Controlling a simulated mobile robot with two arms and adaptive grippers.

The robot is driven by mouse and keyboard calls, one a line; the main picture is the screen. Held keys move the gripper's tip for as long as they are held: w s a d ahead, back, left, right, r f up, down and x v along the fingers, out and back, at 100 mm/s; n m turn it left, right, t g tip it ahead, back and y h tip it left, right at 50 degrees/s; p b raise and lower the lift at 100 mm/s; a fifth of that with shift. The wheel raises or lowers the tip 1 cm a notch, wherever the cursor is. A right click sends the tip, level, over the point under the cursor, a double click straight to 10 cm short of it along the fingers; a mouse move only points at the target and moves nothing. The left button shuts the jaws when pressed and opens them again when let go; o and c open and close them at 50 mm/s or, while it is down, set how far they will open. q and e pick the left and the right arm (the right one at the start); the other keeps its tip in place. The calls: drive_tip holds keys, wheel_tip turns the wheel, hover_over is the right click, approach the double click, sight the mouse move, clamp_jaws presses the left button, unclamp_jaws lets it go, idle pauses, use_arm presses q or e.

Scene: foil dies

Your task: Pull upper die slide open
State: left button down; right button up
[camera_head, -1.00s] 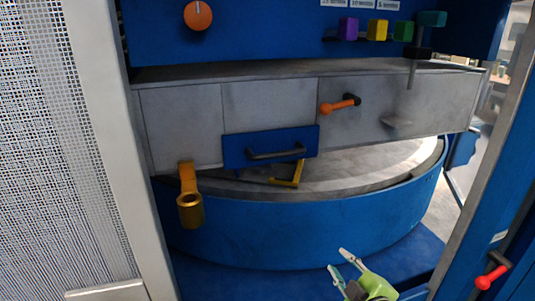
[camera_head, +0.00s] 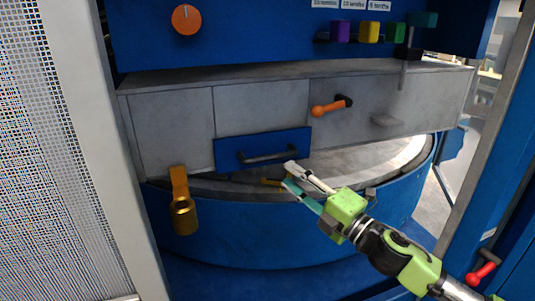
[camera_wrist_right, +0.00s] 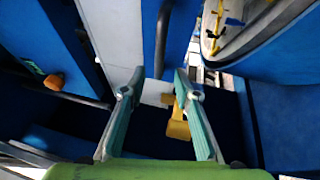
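The upper die slide shows in the head view as a blue front plate (camera_head: 240,151) set in the grey block, with a dark bar handle (camera_head: 268,157) across it. My right gripper (camera_head: 288,173) is just below and right of the handle's right end, pointing up and left. In the right wrist view the two fingers (camera_wrist_right: 153,90) are apart with nothing between them. The dark handle (camera_wrist_right: 162,40) stands beyond the fingertips there, in front of the blue plate (camera_wrist_right: 178,35). I cannot tell whether a finger touches it. My left gripper is not in view.
A brass-coloured fitting (camera_head: 182,205) hangs at the block's lower left. An orange-knobbed lever (camera_head: 325,108) sticks out right of the plate. The round blue base (camera_head: 250,232) curves below. A mesh panel (camera_head: 50,150) stands at left, and a red-handled lever (camera_head: 482,272) at lower right.

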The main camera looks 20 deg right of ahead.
sight(270, 160)
drive_tip(key=p+x, duration=0.3)
drive_tip(key=x, duration=0.5)
drive_tip(key=shift+r, duration=0.15)
drive_tip(key=shift+w+a, duration=0.3)
drive_tip(key=shift+w, duration=0.25)
drive_tip(key=shift+c, duration=0.5)
clamp_jaws()
